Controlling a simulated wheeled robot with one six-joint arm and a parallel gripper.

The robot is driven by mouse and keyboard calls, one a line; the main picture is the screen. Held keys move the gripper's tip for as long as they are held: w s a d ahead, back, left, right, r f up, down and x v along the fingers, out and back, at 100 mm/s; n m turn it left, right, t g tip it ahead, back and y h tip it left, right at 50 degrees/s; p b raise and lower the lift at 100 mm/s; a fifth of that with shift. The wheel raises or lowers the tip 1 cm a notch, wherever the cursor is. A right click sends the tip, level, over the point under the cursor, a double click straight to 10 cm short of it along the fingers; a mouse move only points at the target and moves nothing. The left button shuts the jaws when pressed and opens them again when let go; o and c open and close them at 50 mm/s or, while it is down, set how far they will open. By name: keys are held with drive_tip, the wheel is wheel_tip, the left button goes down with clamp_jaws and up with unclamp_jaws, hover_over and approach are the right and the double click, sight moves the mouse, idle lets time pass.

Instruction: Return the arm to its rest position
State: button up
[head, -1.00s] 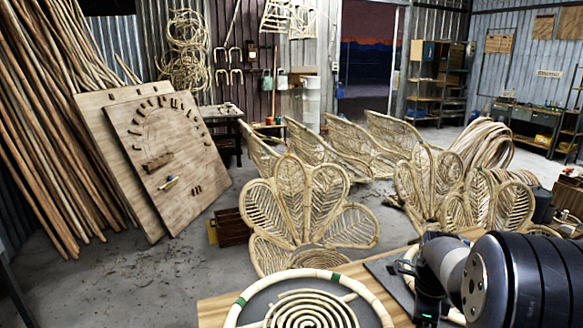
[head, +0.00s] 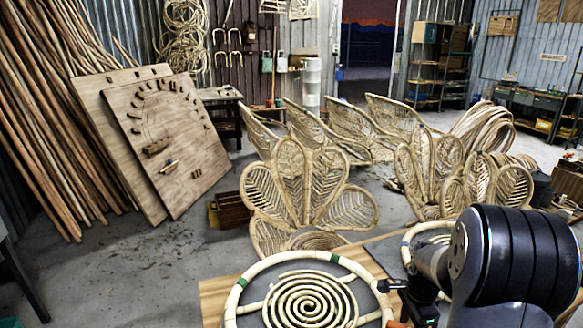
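My arm comes in at the lower right, with large dark joints and a grey link. The black end of it, where my gripper (head: 422,302) is, sits just right of a round rattan frame (head: 268,262) on the wooden table. The fingers are not clear, so I cannot see their opening or whether anything is between them. The frame is a pale ring with green bands around a rattan spiral (head: 310,298). A second rattan ring (head: 436,229) lies behind the arm, partly hidden by it.
The wooden table edge (head: 212,297) ends left of the round frame. Several petal-shaped rattan chair backs (head: 292,190) stand on the floor beyond. Wooden boards (head: 180,120) and poles (head: 50,100) lean at the left. Grey floor (head: 110,270) is open at the lower left.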

drive_tip(key=shift+n, duration=1.3)
